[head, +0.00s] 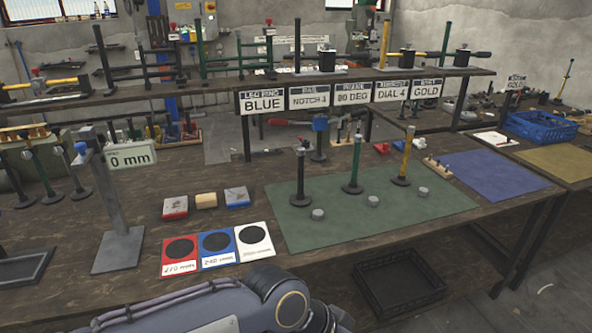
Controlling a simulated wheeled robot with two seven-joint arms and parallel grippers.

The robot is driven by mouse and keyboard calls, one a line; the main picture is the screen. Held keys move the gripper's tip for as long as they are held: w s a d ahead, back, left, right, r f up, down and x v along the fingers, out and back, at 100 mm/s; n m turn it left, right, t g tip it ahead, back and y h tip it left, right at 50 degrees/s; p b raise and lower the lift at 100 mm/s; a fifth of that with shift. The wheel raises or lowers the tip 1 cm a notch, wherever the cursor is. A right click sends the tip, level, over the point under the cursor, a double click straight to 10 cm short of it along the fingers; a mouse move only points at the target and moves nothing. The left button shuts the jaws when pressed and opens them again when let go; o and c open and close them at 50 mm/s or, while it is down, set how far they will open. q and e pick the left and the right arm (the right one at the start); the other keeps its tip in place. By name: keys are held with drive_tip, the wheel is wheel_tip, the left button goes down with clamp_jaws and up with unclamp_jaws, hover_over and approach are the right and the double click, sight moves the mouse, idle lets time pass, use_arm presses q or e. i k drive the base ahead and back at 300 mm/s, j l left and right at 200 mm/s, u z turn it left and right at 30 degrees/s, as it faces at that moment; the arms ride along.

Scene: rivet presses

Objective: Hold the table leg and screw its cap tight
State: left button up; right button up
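Three upright legs stand on a green mat (420,215): a black leg (300,172), a dark green leg (355,160) and a yellow leg (405,155). Each has a wider foot at the mat. In front of them lie three small grey round pieces, which may be caps: the left one (318,214), the middle one (373,201) and the right one (422,192). They are apart from the legs. Neither of my grippers is in view. Only an arm link of mine shows along the bottom edge.
A gauge post (116,200) with a "0 mm" display (131,157) stands left. Red, blue and white cards (218,262) lie near the front edge. More legs stand far left (42,160). A raised shelf (220,86) with signs runs behind. A blue crate (540,127) sits right.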

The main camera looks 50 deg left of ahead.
sight(300, 199)
drive_tip(key=u, duration=1.4)
